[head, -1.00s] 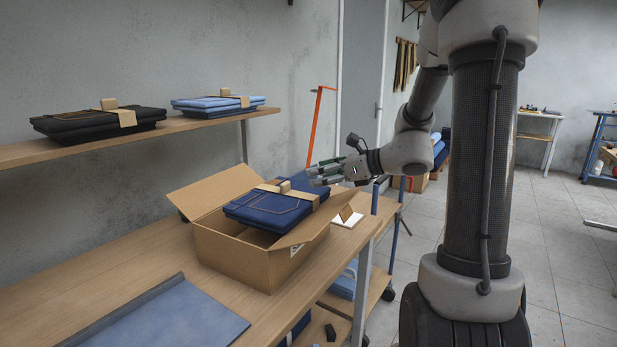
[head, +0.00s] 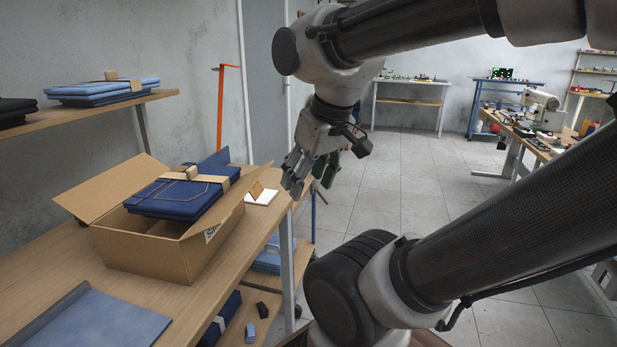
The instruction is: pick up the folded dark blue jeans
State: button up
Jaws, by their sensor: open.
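The folded dark blue jeans (head: 178,200) lie at the top of an open cardboard box (head: 140,247). A tan band with a small tan block (head: 192,172) crosses them. Their back right part stands up a little behind the band. My gripper (head: 305,178) is open and empty, to the right of the box past the table's right edge. It points downward and is clear of the jeans. The lower part of the jeans is hidden by the box walls.
The box stands on a wooden table (head: 60,240) with a light blue cloth (head: 95,325) in front. A shelf (head: 60,118) at the left holds light blue folded jeans (head: 105,90). A white holder with a tan card (head: 258,193) stands right of the box. Open floor (head: 420,190) lies to the right.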

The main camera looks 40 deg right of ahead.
aim_at(184, 194)
jog(key=i+l+u, duration=0.2)
jog(key=l+u, duration=0.2)
jog(key=l, duration=0.15)
jog(key=i+l+u, duration=0.1)
jog(key=l+u, duration=0.25)
jog(key=l, duration=0.2)
jog(key=l+u, duration=0.4)
jog(key=l, duration=0.2)
